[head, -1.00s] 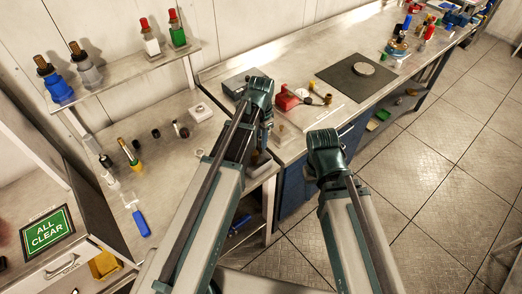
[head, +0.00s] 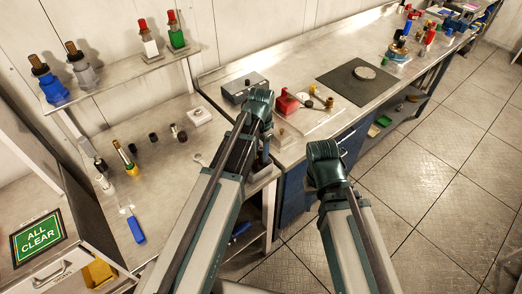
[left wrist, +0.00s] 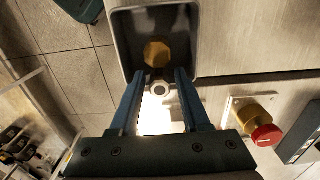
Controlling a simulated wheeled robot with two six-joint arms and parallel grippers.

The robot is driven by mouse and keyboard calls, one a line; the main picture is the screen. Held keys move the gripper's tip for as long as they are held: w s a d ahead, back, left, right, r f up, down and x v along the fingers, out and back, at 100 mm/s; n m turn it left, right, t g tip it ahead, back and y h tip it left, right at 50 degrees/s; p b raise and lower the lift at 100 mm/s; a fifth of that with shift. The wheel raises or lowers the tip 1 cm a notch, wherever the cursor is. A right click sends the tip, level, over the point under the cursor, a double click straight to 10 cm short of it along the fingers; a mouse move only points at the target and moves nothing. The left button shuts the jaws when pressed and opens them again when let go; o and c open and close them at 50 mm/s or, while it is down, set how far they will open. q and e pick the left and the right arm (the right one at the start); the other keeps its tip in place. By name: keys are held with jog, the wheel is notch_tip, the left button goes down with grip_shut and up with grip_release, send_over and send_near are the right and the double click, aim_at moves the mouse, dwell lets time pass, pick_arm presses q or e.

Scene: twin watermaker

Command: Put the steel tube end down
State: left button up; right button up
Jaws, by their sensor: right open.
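My left gripper (left wrist: 158,76) points down in the left wrist view, its two fingers apart. A pale round steel tube end (left wrist: 158,88) shows between the fingers, with a gap visible on each side of it. It is beside the near rim of a dark-walled square tray (left wrist: 190,50). A brass hexagonal piece (left wrist: 157,53) lies in that tray. In the head view my left wrist hides the left fingers and the tube end. My right arm ends in a teal wrist; its jaws are hidden.
A red-topped brass fitting (left wrist: 264,136) is on the bench close to the left gripper. Open floor lies to the right.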

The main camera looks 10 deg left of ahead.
pick_arm(q)
jog(key=shift+o, duration=0.4)
jog(key=shift+r, duration=0.1)
notch_tip(320, 180, up, 12)
jog(key=p, duration=1.2)
jog(key=s+d+n, duration=0.2)
jog(key=s+d, duration=0.2)
jog(key=s, duration=0.4)
jog(key=s+d+n+y, duration=0.1)
jog(key=s+d, duration=0.3)
jog(key=s, duration=0.4)
jog(key=shift+s+d+n, duration=0.3)
jog(key=shift+n, duration=0.2)
notch_tip(320, 180, down, 10)
jog(key=b, duration=1)
